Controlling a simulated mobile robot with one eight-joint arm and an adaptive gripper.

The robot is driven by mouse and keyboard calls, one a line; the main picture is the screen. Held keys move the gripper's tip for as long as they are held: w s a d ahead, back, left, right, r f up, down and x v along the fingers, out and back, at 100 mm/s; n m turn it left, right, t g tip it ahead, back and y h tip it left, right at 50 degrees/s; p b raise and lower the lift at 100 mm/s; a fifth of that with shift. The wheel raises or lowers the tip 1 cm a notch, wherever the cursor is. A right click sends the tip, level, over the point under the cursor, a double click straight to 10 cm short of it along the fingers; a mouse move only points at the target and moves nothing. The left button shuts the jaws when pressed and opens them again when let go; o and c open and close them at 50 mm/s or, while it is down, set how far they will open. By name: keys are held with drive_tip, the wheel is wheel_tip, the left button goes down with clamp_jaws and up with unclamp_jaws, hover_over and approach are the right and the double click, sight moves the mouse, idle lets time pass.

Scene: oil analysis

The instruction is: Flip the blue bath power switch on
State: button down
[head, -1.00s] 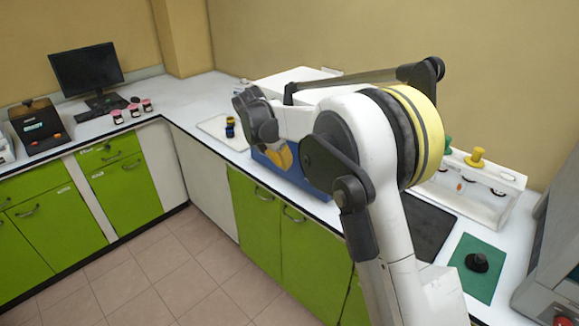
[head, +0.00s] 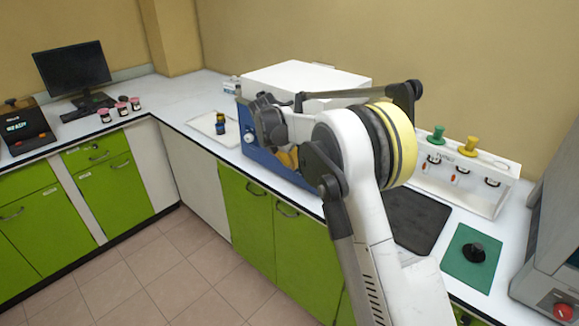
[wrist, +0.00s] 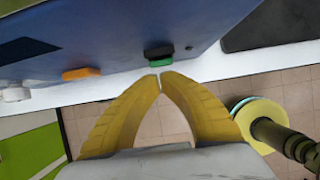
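The blue bath (head: 257,156) is a blue box with a white top, behind my arm in the head view. Its blue front panel (wrist: 110,30) fills the top of the wrist view. On its lower edge are a rocker switch (wrist: 160,57), black with a bright green face, and an orange switch (wrist: 81,73) to its left. My gripper (wrist: 160,78) has yellow fingers with their tips together and nothing between them. The tips lie just below the green-faced switch in the picture; I cannot tell if they touch it. In the head view my arm partly hides the gripper (head: 290,159).
A white knob (wrist: 15,94) is left of the orange switch. A small tray (head: 208,127) with a dark bottle (head: 220,125) stands left of the bath. A dark mat (head: 420,220), a green mat (head: 462,268) and a white rack (head: 490,205) lie to the right.

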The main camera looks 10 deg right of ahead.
drive_tip(key=shift+r, duration=0.1)
drive_tip(key=y+p, duration=0.1)
drive_tip(key=d+r+g+y+p, duration=0.1)
drive_tip(key=p, duration=0.1)
drive_tip(key=shift+w+g, duration=0.2)
drive_tip(key=shift+g, duration=0.1)
drive_tip(key=shift+r+p, duration=0.15)
drive_tip(key=shift+p, duration=0.15)
drive_tip(key=shift+w+d+r+p, duration=0.1)
drive_tip(key=shift+r+p, duration=0.35)
drive_tip(key=shift+r, duration=0.2)
